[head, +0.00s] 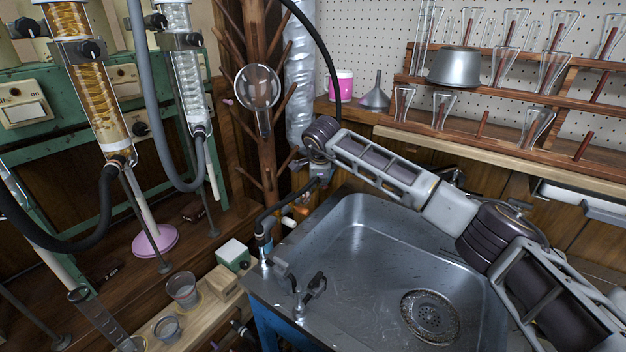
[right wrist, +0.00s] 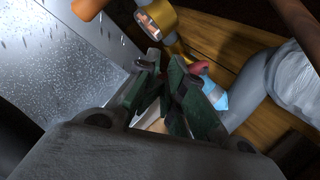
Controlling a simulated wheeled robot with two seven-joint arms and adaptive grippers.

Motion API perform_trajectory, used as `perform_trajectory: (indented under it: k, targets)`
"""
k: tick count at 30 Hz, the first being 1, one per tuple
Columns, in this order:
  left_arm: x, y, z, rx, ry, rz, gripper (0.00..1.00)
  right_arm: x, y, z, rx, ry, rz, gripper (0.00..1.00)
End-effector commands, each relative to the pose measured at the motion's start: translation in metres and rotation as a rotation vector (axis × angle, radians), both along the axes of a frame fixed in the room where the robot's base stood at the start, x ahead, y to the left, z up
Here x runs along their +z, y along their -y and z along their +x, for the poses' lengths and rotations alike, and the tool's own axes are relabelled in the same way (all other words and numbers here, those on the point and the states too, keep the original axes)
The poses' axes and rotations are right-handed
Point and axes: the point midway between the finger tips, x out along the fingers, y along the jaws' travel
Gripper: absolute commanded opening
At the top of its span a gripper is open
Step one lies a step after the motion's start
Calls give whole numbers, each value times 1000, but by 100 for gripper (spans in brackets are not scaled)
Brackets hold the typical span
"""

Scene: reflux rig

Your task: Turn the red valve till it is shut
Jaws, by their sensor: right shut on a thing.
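The red valve shows in the right wrist view as a small red handle (right wrist: 197,68) at the fingertips, mostly hidden by a finger. A blue part (right wrist: 213,93) sits just below it and a brass fitting (right wrist: 155,20) is above. My right gripper (right wrist: 166,72) is shut on the red valve; its dark green finger pads are close together. In the head view my right arm reaches over the sink, with the right gripper (head: 314,187) beyond the sink's far left corner. The valve is too small and covered there to read its angle. My left gripper is not in view.
The metal sink (head: 375,245) lies under my right arm, with taps (head: 300,292) at its front left. A wooden peg stand (head: 262,110) and a foil-like duct (head: 299,75) rise behind the gripper. Glassware racks (head: 490,65) stand at right. Glass columns (head: 95,85) stand at left.

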Motion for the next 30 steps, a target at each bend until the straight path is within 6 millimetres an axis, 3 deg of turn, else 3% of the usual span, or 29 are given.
perform_trajectory:
  k: [1,30]
  targets:
    - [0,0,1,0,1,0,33,-19,10,-3,-14,-32,-14,0]
    - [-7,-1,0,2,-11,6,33,-18,51,15,-14,-31,-14,0]
